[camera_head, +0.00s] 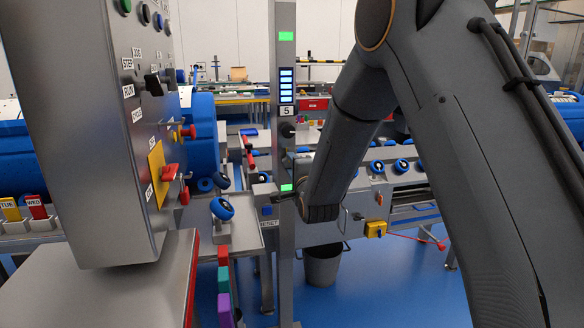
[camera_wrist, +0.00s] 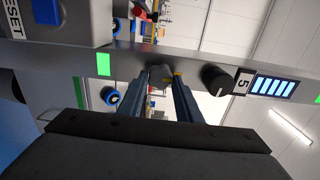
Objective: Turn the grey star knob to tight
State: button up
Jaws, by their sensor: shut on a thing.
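The grey star knob (camera_wrist: 159,74) shows in the wrist view between my fingertips, in front of the metal post (camera_wrist: 128,62). My gripper (camera_wrist: 159,81) is shut on it, with one finger on each side. The fingers cover much of the knob, and its tight mark cannot be made out.
A black knob (camera_wrist: 215,79) sits on the post close to my right finger, beside a "5" label and lit blue bars. A RESET box (camera_wrist: 57,20) with a blue button is at upper left. A grey control cabinet (camera_head: 95,130) stands at left in the head view.

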dwell(0.3)
jog(key=o, duration=1)
jog(key=shift+d, duration=0.1)
jog(key=shift+o, duration=0.2)
jog(key=v, duration=0.7)
jog(key=shift+s+b, duration=0.4)
jog(key=shift+d, duration=0.2)
